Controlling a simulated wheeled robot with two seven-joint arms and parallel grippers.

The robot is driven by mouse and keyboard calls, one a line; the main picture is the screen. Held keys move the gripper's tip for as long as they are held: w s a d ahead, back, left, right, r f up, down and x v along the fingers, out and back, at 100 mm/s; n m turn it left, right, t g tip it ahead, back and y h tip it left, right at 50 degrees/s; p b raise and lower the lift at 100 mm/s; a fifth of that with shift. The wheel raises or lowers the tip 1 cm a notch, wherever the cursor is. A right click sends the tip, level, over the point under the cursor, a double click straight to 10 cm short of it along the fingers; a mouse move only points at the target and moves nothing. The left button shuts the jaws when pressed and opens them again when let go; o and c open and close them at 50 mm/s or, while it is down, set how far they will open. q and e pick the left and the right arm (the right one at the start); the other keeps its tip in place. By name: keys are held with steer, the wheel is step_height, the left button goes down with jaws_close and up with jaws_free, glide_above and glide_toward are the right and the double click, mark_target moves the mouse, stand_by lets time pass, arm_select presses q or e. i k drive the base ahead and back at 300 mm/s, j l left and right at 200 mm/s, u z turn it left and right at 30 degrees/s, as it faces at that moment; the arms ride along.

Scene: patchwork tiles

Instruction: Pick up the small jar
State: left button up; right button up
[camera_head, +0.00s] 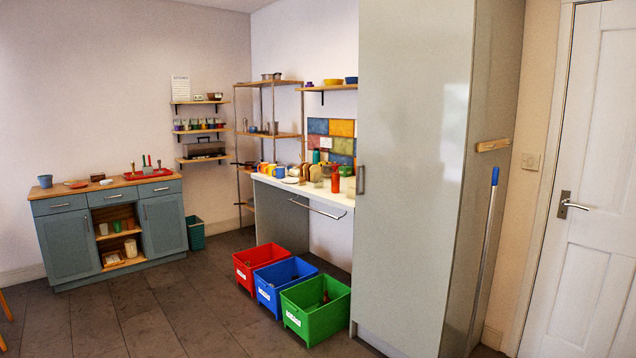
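I cannot tell for sure which item is the small jar. Several small jar-like containers stand in a row on the middle wall shelf (182,132) at the back. Other small items crowd the white counter (326,197), among them a red bottle (335,183), a blue mug (280,172) and a teal bottle (316,157). A white container (131,248) and a green cup (117,227) sit in the open middle of the blue cabinet (64,248). All are small and far off. Neither of my grippers is in view.
Red (246,271), blue (267,291) and green (318,322) crates stand on the floor before the counter. A tall grey cupboard (410,150) blocks the right. A blue-handled pole (485,250) leans beside it. The dark tiled floor (150,320) at left is mostly clear.

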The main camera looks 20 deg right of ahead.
mark_target(318, 178)
steer(key=i, duration=2.05)
steer(key=i+z, duration=0.2)
steer(key=i, duration=0.55)
steer(key=i+j+z, duration=0.25)
steer(key=i, duration=0.5)
steer(key=i+j+z, duration=0.1)
steer(key=i+z, duration=0.3)
steer(key=i+j+z, duration=0.15)
steer(key=z, duration=0.25)
steer(key=i+j+z, duration=0.25)
steer(key=z, duration=0.15)
steer(key=i+j+z, duration=0.15)
steer(key=j+z, duration=0.25)
steer(key=i+j+z, duration=0.15)
steer(key=j+z, duration=0.25)
